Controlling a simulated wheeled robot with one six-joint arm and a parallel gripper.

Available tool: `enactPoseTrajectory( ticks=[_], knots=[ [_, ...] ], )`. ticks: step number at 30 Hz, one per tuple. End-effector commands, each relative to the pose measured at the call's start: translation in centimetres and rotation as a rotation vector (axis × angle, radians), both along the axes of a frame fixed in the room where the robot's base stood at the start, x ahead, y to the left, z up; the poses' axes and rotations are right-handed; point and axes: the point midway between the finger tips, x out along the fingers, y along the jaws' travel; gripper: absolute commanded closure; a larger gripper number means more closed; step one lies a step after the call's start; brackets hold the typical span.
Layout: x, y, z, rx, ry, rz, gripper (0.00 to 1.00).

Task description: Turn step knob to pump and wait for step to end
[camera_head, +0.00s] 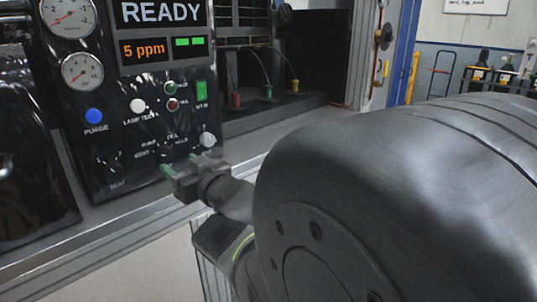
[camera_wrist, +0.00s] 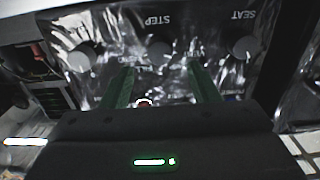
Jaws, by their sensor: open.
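The fingers stand apart, with a gap on both sides of the knob, and hold nothing. In the head view my gripper (camera_head: 172,178) is at the lower part of the black control panel (camera_head: 120,75), with its fingertips close to the step knob area. The knob's pointer direction is too blurred to tell. The display (camera_head: 160,14) reads READY, with 5 ppm below.
The wrist view shows a seat knob (camera_wrist: 243,50) on the right and another knob (camera_wrist: 78,60) on the left. A metal ledge (camera_head: 150,215) runs below.

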Motion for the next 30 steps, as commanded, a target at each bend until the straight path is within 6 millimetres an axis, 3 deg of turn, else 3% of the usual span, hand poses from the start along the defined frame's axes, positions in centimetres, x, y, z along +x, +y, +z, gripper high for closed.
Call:
enactPoseTrajectory(
  ticks=[9,23,30],
  knots=[
    [3.1,3.7,-0.1,-0.001,0.002,0.001,0.45],
    [3.8,4.5,0.0,0.000,0.000,-0.001,0.45],
    [3.8,4.4,0.0,0.000,0.000,0.000,0.90]
  ],
)
